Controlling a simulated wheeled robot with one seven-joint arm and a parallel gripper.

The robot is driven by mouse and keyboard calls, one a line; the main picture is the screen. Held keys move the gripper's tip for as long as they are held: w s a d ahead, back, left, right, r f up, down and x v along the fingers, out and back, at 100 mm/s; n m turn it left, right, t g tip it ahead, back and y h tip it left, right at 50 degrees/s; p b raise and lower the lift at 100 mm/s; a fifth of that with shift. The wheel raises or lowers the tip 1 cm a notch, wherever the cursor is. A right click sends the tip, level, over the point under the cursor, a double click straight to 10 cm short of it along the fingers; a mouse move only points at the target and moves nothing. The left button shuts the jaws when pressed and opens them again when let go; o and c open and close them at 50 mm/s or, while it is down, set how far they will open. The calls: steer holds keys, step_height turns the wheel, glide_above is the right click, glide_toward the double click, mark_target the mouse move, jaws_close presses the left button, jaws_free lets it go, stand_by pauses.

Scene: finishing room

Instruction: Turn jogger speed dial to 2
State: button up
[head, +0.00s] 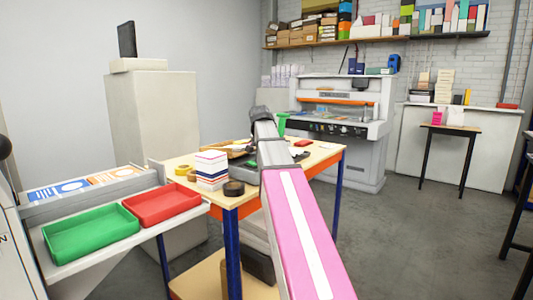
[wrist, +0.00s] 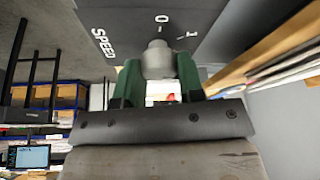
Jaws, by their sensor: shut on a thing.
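In the wrist view, a grey round dial knob (wrist: 157,50) sticks out from a dark grey panel (wrist: 135,22). The panel carries the word SPEED on the left and white marks, one like a 0, beyond the knob. My gripper (wrist: 158,68), with two green fingers, is shut on the knob, one finger on each side. The pointer of the dial and most of the scale, including any 2, are hidden or out of view. In the head view my pink and grey arm reaches over the wooden table, and the gripper's hold on the knob cannot be made out.
In the head view the table (head: 321,157) holds a paper stack (head: 211,168) and tape rolls. Red (head: 165,203) and green (head: 90,233) trays lie at left. A large cutting machine (head: 343,130) stands behind. The floor (head: 410,230) at right is mostly clear.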

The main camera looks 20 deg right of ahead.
stand_by(0.4)
steer(key=o, duration=0.9)
steer(key=v, duration=1)
steer(key=shift+s+r, duration=0.15)
steer(key=shift+r, duration=0.2)
steer(key=shift+s+a, duration=0.1)
